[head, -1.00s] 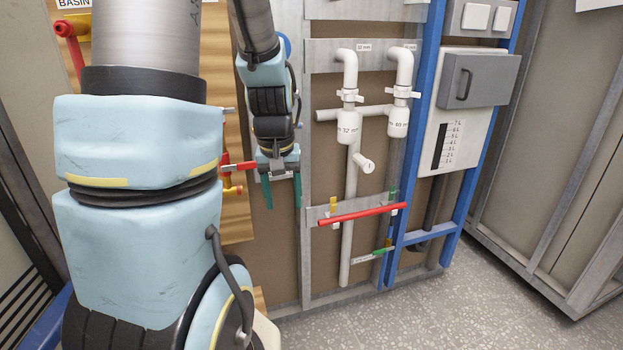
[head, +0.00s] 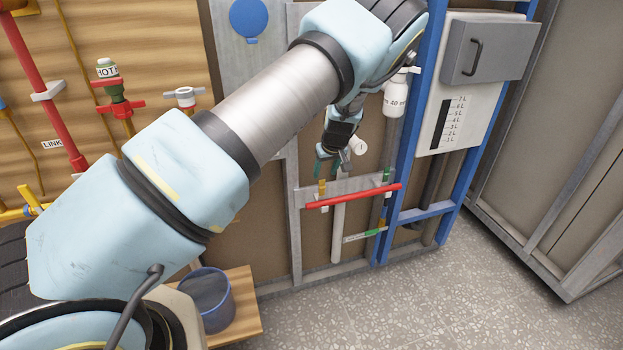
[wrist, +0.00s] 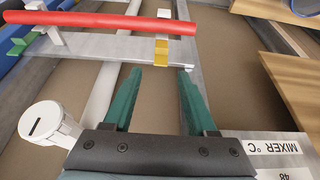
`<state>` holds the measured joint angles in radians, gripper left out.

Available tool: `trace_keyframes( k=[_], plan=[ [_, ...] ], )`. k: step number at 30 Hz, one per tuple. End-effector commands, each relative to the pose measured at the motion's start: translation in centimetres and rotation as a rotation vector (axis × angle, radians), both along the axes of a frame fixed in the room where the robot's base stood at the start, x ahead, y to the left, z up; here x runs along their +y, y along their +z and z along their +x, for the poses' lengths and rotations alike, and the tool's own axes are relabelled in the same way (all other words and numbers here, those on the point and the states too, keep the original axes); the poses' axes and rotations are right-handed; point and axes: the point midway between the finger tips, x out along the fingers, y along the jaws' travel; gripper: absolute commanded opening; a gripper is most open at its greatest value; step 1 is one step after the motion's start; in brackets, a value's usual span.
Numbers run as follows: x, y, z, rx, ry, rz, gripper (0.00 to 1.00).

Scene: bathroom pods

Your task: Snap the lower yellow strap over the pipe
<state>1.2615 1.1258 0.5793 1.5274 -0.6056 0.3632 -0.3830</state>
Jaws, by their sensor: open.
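The yellow strap (head: 322,188) stands up from the metal bracket at the left end of the red pipe (head: 358,196). In the wrist view the yellow strap (wrist: 161,50) lies across the bracket and its end meets the red pipe (wrist: 100,20); it does not visibly wrap over the pipe. My gripper (head: 330,168) is open and empty, just above the strap in the head view. In the wrist view the green fingers of my gripper (wrist: 160,75) point toward the strap, which appears between and beyond their tips. No contact shows.
A green strap (head: 386,175) stands at the pipe's right end. White pipework (head: 395,98) and the blue frame (head: 408,130) are close on the right. A white round-ended fitting (wrist: 42,122) is beside my gripper. A blue bucket (head: 211,300) stands on a wooden board below.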

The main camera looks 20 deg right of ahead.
Motion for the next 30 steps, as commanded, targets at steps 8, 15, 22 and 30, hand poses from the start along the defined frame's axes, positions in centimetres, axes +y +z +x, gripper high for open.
trace_keyframes(
  k=[8,15,22,30],
  plan=[
    [0.1,-3.6,1.6,0.002,0.001,0.003,0.57],
    [-0.1,-5.9,2.5,0.002,0.001,0.002,0.57],
    [-0.1,-6.4,2.7,0.002,0.001,0.001,0.57],
    [-0.1,-6.4,2.7,0.002,0.001,0.001,0.42]
  ],
)
